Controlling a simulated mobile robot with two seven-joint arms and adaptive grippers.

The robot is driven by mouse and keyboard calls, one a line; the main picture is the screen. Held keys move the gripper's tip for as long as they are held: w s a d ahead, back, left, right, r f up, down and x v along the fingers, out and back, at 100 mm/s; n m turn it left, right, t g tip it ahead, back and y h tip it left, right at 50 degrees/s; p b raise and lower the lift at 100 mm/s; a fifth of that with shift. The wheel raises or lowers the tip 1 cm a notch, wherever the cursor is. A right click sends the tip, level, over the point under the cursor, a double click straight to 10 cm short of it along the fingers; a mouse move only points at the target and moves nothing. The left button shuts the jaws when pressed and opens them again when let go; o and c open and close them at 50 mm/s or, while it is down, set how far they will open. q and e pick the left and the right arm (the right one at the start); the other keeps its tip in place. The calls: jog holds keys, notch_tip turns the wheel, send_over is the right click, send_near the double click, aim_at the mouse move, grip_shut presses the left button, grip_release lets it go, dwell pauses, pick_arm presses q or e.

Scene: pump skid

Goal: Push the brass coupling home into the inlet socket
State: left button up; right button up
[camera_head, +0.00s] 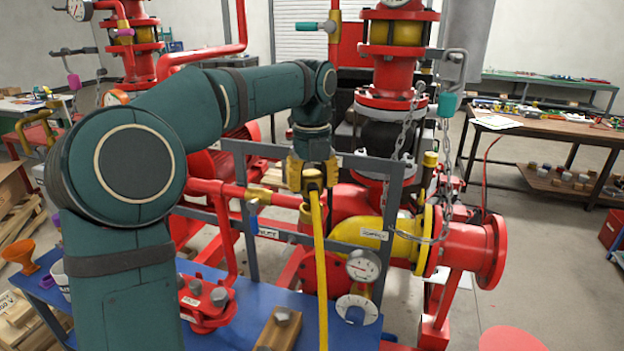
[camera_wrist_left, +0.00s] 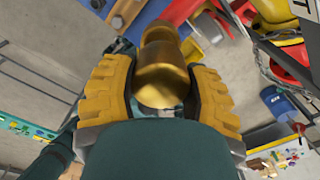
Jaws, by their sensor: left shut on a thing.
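My left gripper (camera_head: 312,176) has yellow fingers and points down in front of the pump skid, near the middle of the head view. It is shut on the brass coupling (camera_wrist_left: 163,78), which shows between both yellow pads in the left wrist view. A yellow hose (camera_head: 320,265) hangs down just below the gripper in the head view. The inlet socket cannot be made out clearly; the gripper and grey frame cover part of that area. I cannot tell whether the coupling touches a socket. My right gripper is in neither view.
A grey frame (camera_head: 250,165) and red pipe (camera_head: 283,199) stand close around the gripper. A brass valve with a blue handle (camera_head: 254,217) is just left. A yellow elbow (camera_head: 398,243) and gauge (camera_head: 363,266) lie right and below. The blue bench (camera_head: 250,305) holds a wooden block (camera_head: 279,330).

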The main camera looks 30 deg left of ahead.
pick_arm(q)
jog(key=shift+p, duration=0.35)
dwell(0.6)
jog(key=shift+f+b, duration=0.9)
jog(key=shift+f, duration=0.85)
dwell(0.5)
jog(key=o, duration=1.4)
notch_tip(320, 180, up, 12)
